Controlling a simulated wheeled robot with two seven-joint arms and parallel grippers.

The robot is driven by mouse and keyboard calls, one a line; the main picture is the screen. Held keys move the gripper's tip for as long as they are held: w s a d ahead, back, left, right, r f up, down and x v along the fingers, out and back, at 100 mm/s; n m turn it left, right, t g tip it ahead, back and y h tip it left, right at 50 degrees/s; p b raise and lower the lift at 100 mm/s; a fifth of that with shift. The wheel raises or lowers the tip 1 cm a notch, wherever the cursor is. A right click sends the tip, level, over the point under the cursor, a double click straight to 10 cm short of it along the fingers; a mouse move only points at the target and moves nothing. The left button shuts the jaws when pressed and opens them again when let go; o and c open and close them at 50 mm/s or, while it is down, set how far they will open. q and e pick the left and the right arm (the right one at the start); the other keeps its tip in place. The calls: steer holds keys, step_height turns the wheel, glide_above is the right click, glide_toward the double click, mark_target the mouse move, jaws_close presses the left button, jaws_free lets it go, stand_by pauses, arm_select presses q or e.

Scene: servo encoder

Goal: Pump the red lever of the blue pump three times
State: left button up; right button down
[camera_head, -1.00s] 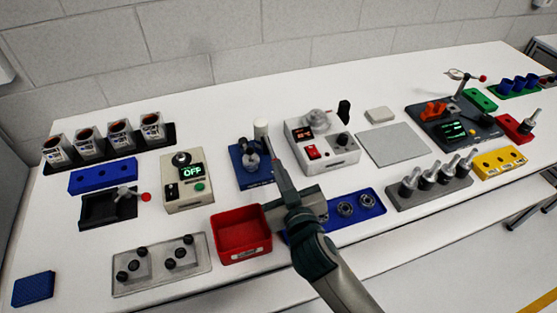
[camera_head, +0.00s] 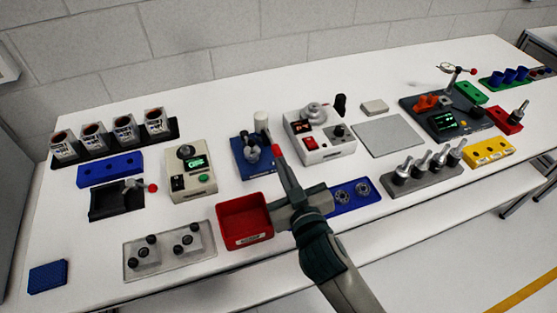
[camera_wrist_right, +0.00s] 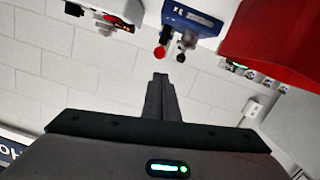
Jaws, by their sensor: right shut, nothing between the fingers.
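The blue pump (camera_head: 250,172) stands in the middle of the table in the head view, with grey parts and a pale cylinder on its blue base. Its red lever end (camera_head: 277,149) shows at the tip of my right gripper's fingers. In the right wrist view the pump's blue body (camera_wrist_right: 190,19) is at the top, and the red knob (camera_wrist_right: 160,53) lies just beyond the fingertips. My right gripper (camera_head: 281,160) is shut and empty, close beside the lever; I cannot tell whether it touches. It also shows in the right wrist view (camera_wrist_right: 160,77). My left gripper is not in view.
A red bin (camera_head: 244,238) sits in front of the pump, beside my right arm. A beige device (camera_head: 190,183) stands left of the pump and a white device (camera_head: 321,150) right of it. A blue tray (camera_head: 370,204) lies right of my gripper.

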steer(key=v, duration=0.2)
steer(key=b+v, duration=0.1)
steer(key=v, duration=0.2)
steer(key=shift+s+d+f, duration=0.15)
steer(key=shift+s+f, duration=0.15)
steer(key=shift+s, duration=0.05)
steer(key=shift+s, duration=0.1)
stand_by(0.5)
